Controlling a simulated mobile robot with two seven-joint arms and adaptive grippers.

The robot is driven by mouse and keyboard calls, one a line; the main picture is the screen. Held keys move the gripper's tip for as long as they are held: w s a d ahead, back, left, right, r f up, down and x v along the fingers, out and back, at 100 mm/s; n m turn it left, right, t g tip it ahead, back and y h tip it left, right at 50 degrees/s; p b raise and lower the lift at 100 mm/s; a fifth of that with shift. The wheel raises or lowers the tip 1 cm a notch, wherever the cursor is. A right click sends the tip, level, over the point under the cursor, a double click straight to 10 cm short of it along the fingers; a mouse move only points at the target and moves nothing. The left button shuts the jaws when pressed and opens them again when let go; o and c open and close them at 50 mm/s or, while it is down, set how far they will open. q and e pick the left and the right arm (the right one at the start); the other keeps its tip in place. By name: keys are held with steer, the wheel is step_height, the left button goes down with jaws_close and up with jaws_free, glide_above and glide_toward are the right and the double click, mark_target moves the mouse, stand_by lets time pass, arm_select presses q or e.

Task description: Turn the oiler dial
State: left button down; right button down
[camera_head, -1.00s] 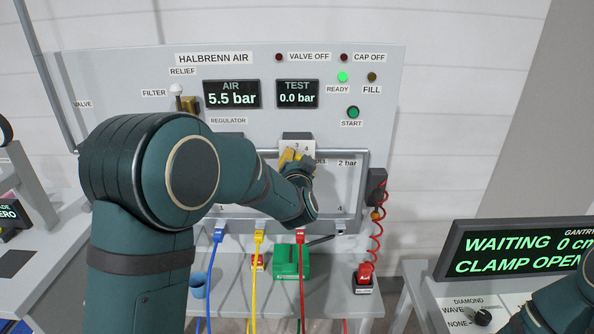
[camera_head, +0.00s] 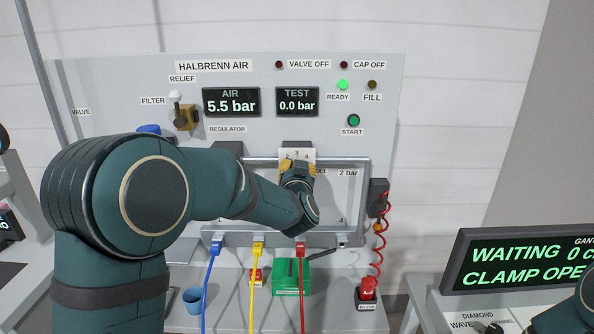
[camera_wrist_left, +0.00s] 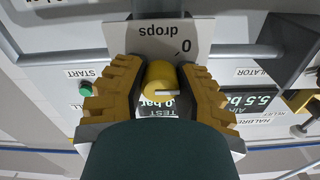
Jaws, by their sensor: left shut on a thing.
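The oiler dial (camera_wrist_left: 161,78) is a yellow round knob with a white mark on its face, seen in the left wrist view. It sits between the two yellow ribbed fingers of my left gripper (camera_wrist_left: 158,72), which is shut on it. Behind it is a white plate (camera_wrist_left: 150,38) reading "drops" and "0", upside down in that view. In the head view the plate (camera_head: 297,154) shows 2, 3 and 4 above my left gripper (camera_head: 298,168), which hides the dial. My right gripper is out of view; only part of that arm shows at lower right.
The air panel (camera_head: 120,100) carries an AIR display (camera_head: 231,102) at 5.5 bar and a TEST display (camera_head: 297,101) at 0.0 bar. A grey tube frame (camera_head: 365,195) surrounds the dial area. Blue, yellow and red hoses hang below. A blue cup (camera_head: 193,300) stands at lower left.

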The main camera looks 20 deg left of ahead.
arm_select(q)
steer(key=c, duration=0.6)
jaws_free()
steer(key=shift+f, duration=0.1)
steer(key=v, duration=1.2)
